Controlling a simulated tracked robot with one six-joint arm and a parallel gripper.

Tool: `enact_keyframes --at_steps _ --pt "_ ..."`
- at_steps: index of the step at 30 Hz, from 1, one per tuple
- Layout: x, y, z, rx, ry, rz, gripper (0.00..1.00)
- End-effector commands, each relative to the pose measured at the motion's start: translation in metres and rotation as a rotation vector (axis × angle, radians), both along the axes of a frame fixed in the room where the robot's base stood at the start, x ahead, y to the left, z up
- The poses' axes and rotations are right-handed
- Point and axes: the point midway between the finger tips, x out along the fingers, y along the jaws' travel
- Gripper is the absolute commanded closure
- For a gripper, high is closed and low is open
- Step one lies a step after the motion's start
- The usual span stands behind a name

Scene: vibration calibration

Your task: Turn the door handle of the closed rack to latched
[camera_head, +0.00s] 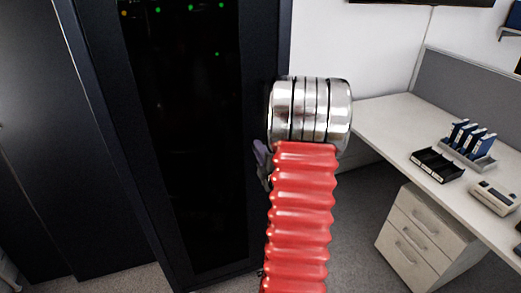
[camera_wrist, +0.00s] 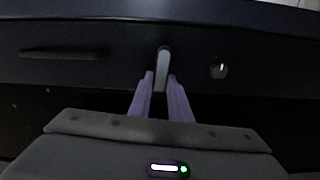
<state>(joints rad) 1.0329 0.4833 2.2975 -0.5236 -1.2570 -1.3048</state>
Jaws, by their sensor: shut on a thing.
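The closed rack (camera_head: 185,130) is a tall dark cabinet with a black door panel, left of centre in the head view. In the wrist view its dark door frame (camera_wrist: 270,55) runs across the top. A light grey door handle (camera_wrist: 162,58) stands out from that frame, pointing down the picture. My gripper (camera_wrist: 161,77) has its two purple fingers on either side of the handle's end, shut on it. In the head view only a bit of a purple finger (camera_head: 262,160) shows beside the rack; my red and silver arm hides the handle.
In the wrist view a dark bar (camera_wrist: 65,54) lies left of the handle and a small round knob (camera_wrist: 218,71) with a white mark lies right. A white desk (camera_head: 400,115) and drawer unit (camera_head: 425,235) stand at the right in the head view.

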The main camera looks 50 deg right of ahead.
Motion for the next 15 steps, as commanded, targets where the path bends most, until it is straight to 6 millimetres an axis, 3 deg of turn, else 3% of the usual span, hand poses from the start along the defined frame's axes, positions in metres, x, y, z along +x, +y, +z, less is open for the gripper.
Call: enact_keyframes --at_steps 15 --pt "-0.0011 0.0 -0.0052 -0.086 0.059 -0.002 1.0"
